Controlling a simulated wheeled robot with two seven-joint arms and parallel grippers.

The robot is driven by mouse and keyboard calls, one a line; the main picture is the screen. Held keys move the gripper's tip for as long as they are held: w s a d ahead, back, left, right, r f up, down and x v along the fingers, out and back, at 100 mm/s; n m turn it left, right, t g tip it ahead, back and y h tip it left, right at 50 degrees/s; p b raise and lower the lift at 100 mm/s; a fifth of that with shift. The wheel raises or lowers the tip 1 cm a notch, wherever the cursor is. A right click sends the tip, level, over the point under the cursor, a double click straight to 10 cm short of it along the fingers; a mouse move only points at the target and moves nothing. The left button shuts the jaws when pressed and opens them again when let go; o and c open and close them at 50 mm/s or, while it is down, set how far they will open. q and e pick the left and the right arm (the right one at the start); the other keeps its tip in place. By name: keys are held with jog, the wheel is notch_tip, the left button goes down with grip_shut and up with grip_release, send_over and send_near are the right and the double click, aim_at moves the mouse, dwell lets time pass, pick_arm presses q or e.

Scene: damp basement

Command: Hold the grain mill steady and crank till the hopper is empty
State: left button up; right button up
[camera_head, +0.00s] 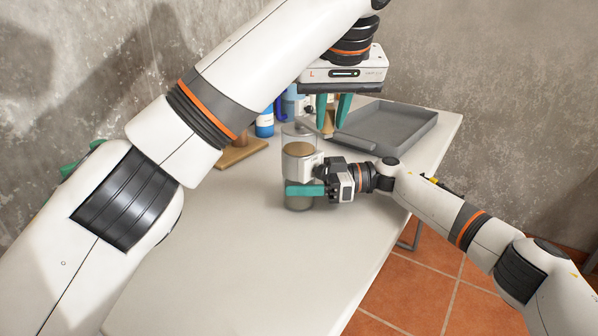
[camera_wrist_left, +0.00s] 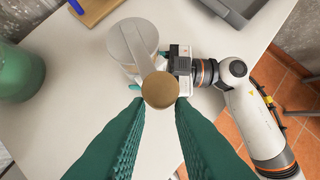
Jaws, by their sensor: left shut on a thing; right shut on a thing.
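The grain mill (camera_head: 299,165) stands upright on the table, with a clear upper part and a brown surface, seemingly grain, inside it. My right gripper (camera_head: 305,190) is shut around its lower body from the right. The crank arm (camera_wrist_left: 147,60) runs from the mill's top to a round brown knob (camera_wrist_left: 159,90). My left gripper (camera_head: 334,113) reaches down from above and is shut on this knob, at the mill's right and far side in the head view. In the left wrist view its teal fingers (camera_wrist_left: 158,105) flank the knob.
A grey tray (camera_head: 415,138) lies at the back right of the white table (camera_head: 240,235). A wooden board (camera_head: 240,153) and a blue-and-white bottle (camera_head: 264,124) stand behind the mill. A green rounded object (camera_wrist_left: 18,70) is at the left wrist view's edge. The table's front is clear.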

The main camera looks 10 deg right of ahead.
pick_arm(q)
jog(key=shift+w+a, duration=0.15)
jog(key=shift+a, duration=0.05)
jog(key=a, duration=0.4)
jog(key=shift+s, duration=0.35)
jog(key=o, duration=0.8)
jog(key=shift+c, duration=0.2)
notch_tip(320, 180, up, 12)
